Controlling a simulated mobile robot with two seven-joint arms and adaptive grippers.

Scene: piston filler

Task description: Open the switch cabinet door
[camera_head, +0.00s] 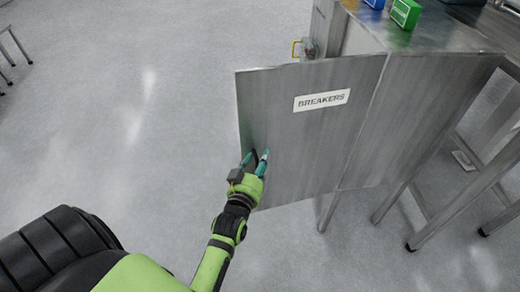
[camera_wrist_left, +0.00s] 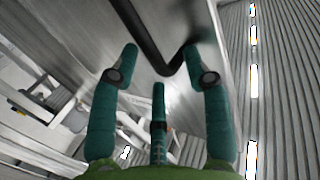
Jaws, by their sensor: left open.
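The grey metal switch cabinet door (camera_head: 300,140) carries a white BREAKERS label (camera_head: 322,100). It stands swung out, reaching left past the cabinet body (camera_head: 430,100). My left gripper (camera_head: 255,158) is at the door's free left edge, low down. Its teal fingers are open around the bend of a black bar handle (camera_wrist_left: 148,32), which runs between the fingertips in the left wrist view (camera_wrist_left: 160,62). Whether the fingers touch the handle is unclear. The cabinet's inside is mostly hidden behind the door. My right gripper is out of view.
A green box (camera_head: 405,13) and a blue box (camera_head: 375,3) sit on the cabinet top. Metal legs stand at the right.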

